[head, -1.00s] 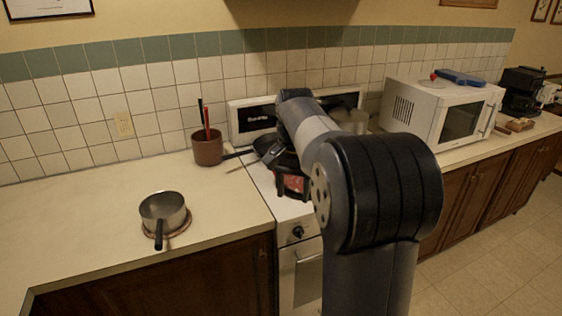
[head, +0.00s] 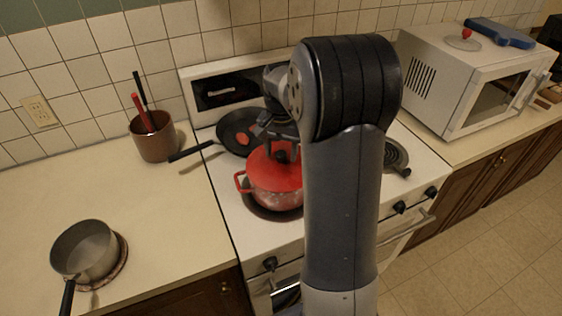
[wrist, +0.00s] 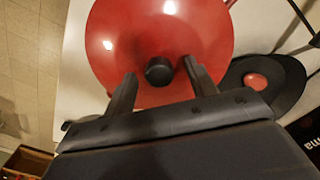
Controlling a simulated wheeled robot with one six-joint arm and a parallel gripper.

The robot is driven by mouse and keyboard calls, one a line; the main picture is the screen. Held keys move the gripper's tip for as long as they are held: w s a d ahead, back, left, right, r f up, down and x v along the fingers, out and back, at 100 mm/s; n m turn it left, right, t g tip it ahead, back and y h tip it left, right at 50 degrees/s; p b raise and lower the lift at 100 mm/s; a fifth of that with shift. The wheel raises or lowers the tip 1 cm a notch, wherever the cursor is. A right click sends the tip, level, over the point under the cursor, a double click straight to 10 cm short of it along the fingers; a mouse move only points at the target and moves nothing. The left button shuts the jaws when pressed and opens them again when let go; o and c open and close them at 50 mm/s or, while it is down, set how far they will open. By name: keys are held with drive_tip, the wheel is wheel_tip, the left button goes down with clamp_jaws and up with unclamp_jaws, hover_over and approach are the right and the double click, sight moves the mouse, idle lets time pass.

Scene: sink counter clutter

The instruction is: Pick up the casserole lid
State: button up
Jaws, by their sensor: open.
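The casserole lid (head: 270,171) is red and sits on the red casserole (head: 272,196) on the stove. In the wrist view the lid (wrist: 150,35) fills the upper middle, with its black knob (wrist: 158,71) between the fingertips. My gripper (head: 283,150) is above the lid, pointing down. In the wrist view my gripper (wrist: 160,73) is open, one finger on each side of the knob. I cannot tell whether either finger touches it. My arm hides the casserole's right side in the head view.
A black frying pan (head: 236,127) sits behind the casserole, its handle pointing left. A brown utensil pot (head: 153,143) and a saucepan (head: 84,252) stand on the left counter. A microwave (head: 465,85) stands at right, with a clear lid (head: 462,43) and a blue item (head: 500,33) on top.

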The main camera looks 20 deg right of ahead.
drive_tip(key=shift+s+a, duration=0.1)
drive_tip(key=shift+s, duration=0.05)
clamp_jaws()
idle(0.4)
idle(0.9)
